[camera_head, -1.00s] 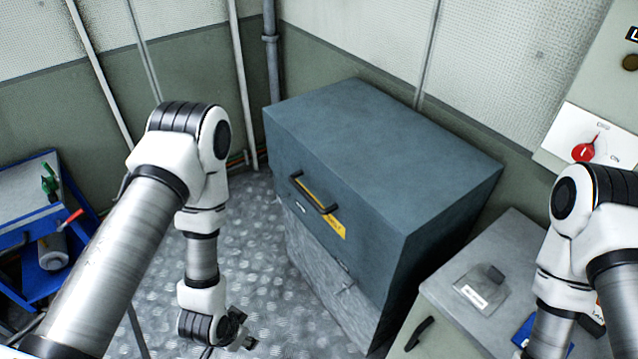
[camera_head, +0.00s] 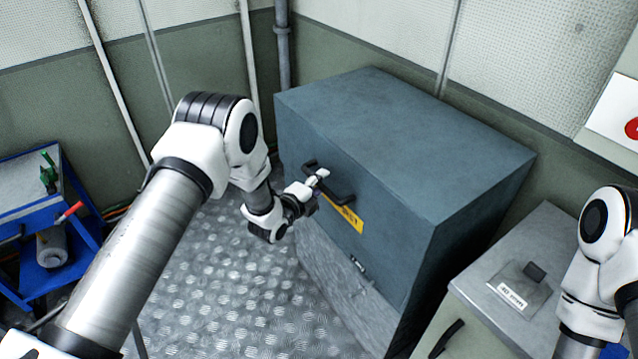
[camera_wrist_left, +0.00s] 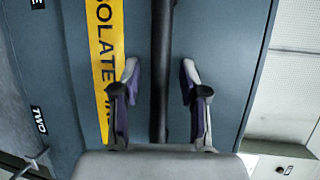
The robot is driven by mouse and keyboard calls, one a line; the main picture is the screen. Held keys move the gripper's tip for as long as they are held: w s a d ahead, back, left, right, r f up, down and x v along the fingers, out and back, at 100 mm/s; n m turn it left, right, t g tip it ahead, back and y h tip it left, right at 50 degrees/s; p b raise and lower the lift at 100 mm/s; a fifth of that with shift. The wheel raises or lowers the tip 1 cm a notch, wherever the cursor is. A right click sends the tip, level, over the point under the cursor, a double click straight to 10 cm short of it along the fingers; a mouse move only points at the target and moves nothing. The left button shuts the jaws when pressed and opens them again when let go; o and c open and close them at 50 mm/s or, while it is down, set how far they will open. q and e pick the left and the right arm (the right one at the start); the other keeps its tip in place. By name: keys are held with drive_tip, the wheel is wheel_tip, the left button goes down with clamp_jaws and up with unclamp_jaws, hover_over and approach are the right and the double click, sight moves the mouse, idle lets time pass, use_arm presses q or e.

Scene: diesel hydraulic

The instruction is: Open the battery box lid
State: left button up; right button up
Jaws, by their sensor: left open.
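The battery box (camera_head: 400,150) is a large blue-grey box against the back wall, and its lid looks shut. A dark bar handle (camera_head: 340,191) sits on the lid's front, beside a yellow label (camera_head: 349,218). My left gripper (camera_head: 318,183) is at the left end of the handle in the head view. In the left wrist view the open fingers (camera_wrist_left: 160,85) stand on either side of the dark handle bar (camera_wrist_left: 161,45), with gaps on both sides. The yellow label (camera_wrist_left: 108,60) is left of the bar there. My right gripper is out of view.
A grey cabinet (camera_head: 505,235) with a small hatch stands right of the box. A blue trolley (camera_head: 75,265) with tools is at the left. A red switch on a white panel (camera_head: 615,110) is at the right edge. Metal floor (camera_head: 240,310) lies open before the box.

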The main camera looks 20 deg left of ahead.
use_arm(q)
clamp_jaws()
drive_tip(key=shift+r, duration=0.1)
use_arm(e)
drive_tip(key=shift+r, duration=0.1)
